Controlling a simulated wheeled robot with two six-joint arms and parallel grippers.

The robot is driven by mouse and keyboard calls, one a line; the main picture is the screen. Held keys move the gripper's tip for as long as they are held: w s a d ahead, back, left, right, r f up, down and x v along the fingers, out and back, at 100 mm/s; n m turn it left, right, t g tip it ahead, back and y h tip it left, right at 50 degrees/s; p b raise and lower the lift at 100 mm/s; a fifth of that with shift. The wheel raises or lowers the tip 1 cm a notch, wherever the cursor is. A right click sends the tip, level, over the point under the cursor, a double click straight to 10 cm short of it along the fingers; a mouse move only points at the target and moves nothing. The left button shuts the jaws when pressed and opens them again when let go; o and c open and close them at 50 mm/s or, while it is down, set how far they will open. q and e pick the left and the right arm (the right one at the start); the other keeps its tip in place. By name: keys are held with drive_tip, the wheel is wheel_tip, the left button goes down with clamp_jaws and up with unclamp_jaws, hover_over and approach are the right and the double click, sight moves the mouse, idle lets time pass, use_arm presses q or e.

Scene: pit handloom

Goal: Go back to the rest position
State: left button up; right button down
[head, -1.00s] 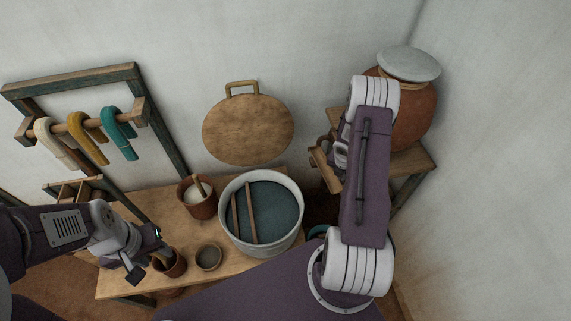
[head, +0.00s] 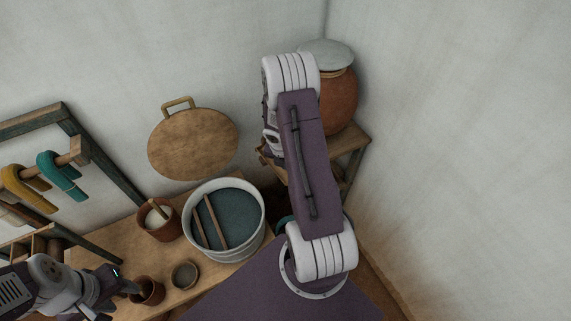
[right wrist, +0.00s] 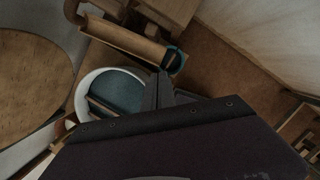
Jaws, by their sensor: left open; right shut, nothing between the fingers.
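My left gripper (head: 116,296) is at the lower left of the head view, open, close beside a small brown cup (head: 148,291); I cannot tell whether it touches it. My right arm (head: 305,165) stands upright in the middle of the head view and hides its own gripper there. In the right wrist view my right gripper (right wrist: 158,92) is shut and empty. Its dark fingers overlap the edge of the round vat (right wrist: 84,98) in the picture. The vat (head: 262,215) holds dark blue liquid with two sticks across it.
A wooden table (head: 170,300) bears the vat, a pot of white stuff (head: 160,228) and a small bowl (head: 185,275). A rack (head: 100,160) with coloured skeins stands left. A lidded clay jar (head: 340,100) stands behind my right arm. A round wooden lid (head: 193,145) is against the wall.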

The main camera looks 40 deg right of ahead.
drive_tip(key=w+a+r+m+t+b, duration=0.1)
drive_tip(key=w+a+b, duration=0.1)
drive_tip(key=a+b, duration=0.4)
drive_tip(key=w+a+r+m+t+b, duration=0.1)
drive_tip(key=w+a+r+t+b, duration=0.1)
drive_tip(key=a+b, duration=0.45)
drive_tip(key=s+a+f+m+g+y, duration=0.1)
drive_tip(key=s+a+m, duration=0.3)
drive_tip(key=s+m, duration=0.3)
drive_tip(key=s+a+m+g+y, duration=0.1)
drive_tip(key=s+a+m, duration=0.4)
drive_tip(key=m, duration=1)
drive_tip(key=shift+s+a+f+m+g+y, duration=0.35)
drive_tip(key=shift+s+g, duration=0.25)
drive_tip(key=shift+s, duration=0.3)
